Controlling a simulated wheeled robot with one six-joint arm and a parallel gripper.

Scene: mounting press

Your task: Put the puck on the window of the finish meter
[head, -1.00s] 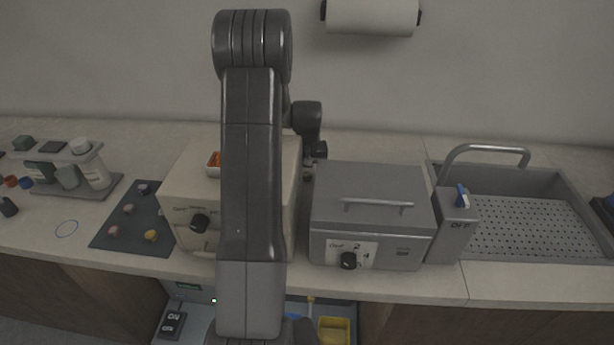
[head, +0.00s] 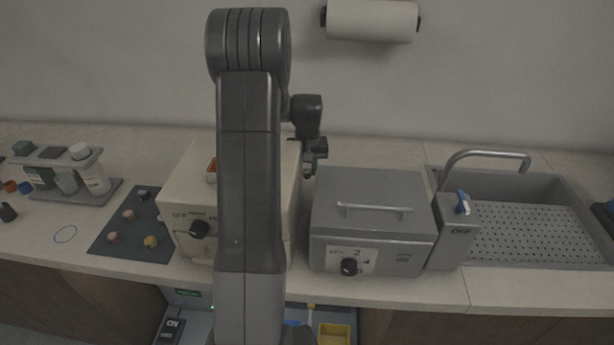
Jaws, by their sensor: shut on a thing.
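My gripper (head: 310,165) is small in the head view, in the gap between the cream box and the grey lidded box, behind my own arm link. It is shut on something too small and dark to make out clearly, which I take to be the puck. I cannot pick out a finish meter or its window with certainty. My arm hides the middle of the cream box (head: 190,183) and part of the counter behind it.
The grey lidded box (head: 372,213) stands right of my gripper, with a sink (head: 515,225) beyond it. A dark mat (head: 120,247) with several small coloured pieces and a bottle rack (head: 70,192) are at left. A yellow bin (head: 334,334) is below the counter.

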